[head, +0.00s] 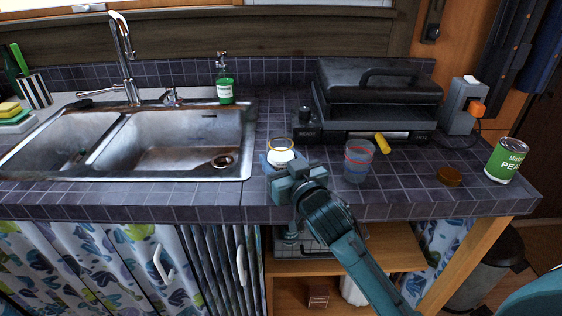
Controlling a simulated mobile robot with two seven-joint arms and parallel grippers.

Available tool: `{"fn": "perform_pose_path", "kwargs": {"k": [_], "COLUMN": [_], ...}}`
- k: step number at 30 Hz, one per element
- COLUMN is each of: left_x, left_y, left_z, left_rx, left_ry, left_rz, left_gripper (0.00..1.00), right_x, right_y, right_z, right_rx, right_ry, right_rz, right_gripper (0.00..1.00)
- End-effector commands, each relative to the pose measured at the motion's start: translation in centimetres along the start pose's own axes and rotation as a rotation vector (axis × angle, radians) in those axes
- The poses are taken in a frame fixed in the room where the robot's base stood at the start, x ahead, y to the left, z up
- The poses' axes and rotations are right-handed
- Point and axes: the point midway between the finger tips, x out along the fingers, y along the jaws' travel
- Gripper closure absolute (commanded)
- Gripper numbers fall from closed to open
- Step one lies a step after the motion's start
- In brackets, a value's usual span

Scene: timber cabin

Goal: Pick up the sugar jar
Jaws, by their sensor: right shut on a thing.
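The sugar jar (281,146) is a small clear open jar with white contents and a yellowish rim. It is upright near the counter's front edge, just right of the sink. My right gripper (282,165) is shut on the jar from the front. The gripper hides the jar's lower part, so I cannot tell whether its base touches the counter. My left gripper is not in view.
A clear cup with a red band (358,160) stands right of my gripper. A brown lid (449,176), a green pea can (505,160) and a yellow-handled object (382,143) are farther right. A black grill (375,95) stands behind. The sink (180,140) is left.

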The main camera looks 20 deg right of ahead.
Motion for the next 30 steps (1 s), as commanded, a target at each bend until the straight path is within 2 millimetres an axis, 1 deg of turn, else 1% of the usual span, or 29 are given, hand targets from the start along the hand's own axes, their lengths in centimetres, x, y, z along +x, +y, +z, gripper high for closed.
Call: {"fn": "perform_pose_path", "kwargs": {"k": [1,3,4,11,17,23,30], "left_x": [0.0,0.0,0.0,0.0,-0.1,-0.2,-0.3], "left_y": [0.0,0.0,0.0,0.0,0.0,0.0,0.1], "left_z": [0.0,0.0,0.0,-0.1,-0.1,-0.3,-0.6], "left_rx": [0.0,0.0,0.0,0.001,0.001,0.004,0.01], "left_ry": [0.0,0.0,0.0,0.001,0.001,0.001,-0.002], "left_rz": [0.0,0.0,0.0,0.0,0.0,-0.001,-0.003], "left_gripper": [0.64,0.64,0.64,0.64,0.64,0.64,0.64], "right_x": [0.0,0.0,0.0,0.0,0.0,0.0,0.0], "right_y": [0.0,0.0,0.0,0.0,0.0,0.0,0.0], "right_z": [0.0,0.0,-0.1,-0.1,-0.6,-1.9,-4.2], "right_rx": [0.0,0.0,-0.001,-0.001,0.0,-0.002,-0.001], "right_ry": [0.0,0.0,0.002,0.002,0.003,0.005,0.006], "right_rz": [0.0,0.0,0.0,0.0,0.0,0.0,0.0], "right_gripper": [0.7,0.76,0.76,0.77,0.77,0.77,0.77]}}
